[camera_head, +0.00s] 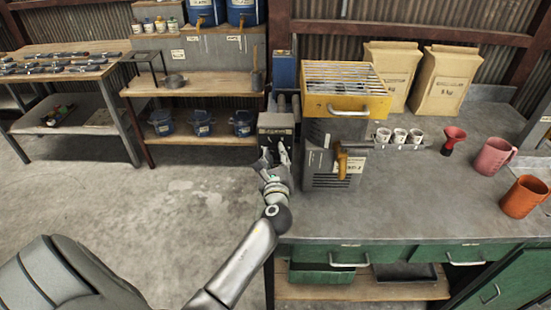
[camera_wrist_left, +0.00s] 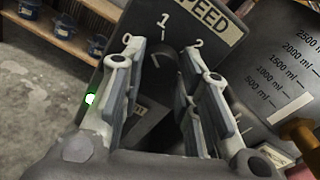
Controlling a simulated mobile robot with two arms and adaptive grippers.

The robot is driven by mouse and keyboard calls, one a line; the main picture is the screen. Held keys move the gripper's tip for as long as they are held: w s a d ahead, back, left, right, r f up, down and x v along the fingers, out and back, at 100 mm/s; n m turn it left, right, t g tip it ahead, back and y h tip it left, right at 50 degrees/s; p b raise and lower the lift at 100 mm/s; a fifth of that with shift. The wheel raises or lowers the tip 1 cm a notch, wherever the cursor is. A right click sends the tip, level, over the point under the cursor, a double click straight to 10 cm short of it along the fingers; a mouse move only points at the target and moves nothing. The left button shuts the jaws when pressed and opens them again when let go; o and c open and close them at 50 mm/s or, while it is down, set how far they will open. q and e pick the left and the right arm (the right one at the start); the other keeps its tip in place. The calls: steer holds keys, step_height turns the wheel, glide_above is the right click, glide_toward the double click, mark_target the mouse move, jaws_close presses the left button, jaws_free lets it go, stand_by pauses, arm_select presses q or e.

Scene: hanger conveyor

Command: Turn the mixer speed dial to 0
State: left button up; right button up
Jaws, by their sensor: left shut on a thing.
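The mixer's dark control box (camera_head: 276,122) stands at the left end of the workbench. Its speed panel (camera_wrist_left: 196,16) shows in the left wrist view, with the word SPEED and the marks 0, 1 and 2. The dark speed dial (camera_wrist_left: 158,66) sits below these marks, between the fingers of my left gripper (camera_wrist_left: 168,75). The gripper is shut on the dial. In the head view my left gripper (camera_head: 274,156) reaches the front of the box and hides the dial. The dial's pointer is too hidden to read. My right gripper is in neither view.
A grey tank with ml marks (camera_wrist_left: 285,65) and an orange tap (camera_head: 343,160) stands close right of the box. Open floor (camera_head: 190,205) lies left.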

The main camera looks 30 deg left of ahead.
arm_select(q)
steer(key=n+b, duration=0.1)
steer(key=n, duration=0.3)
steer(key=shift+f, duration=0.1)
steer(key=shift+n+h+b, duration=0.3)
steer(key=shift+n+b, duration=0.15)
steer(key=shift+n, duration=0.75)
steer(key=o, duration=1)
steer(key=v, duration=1.2)
steer(key=shift+d, duration=0.1)
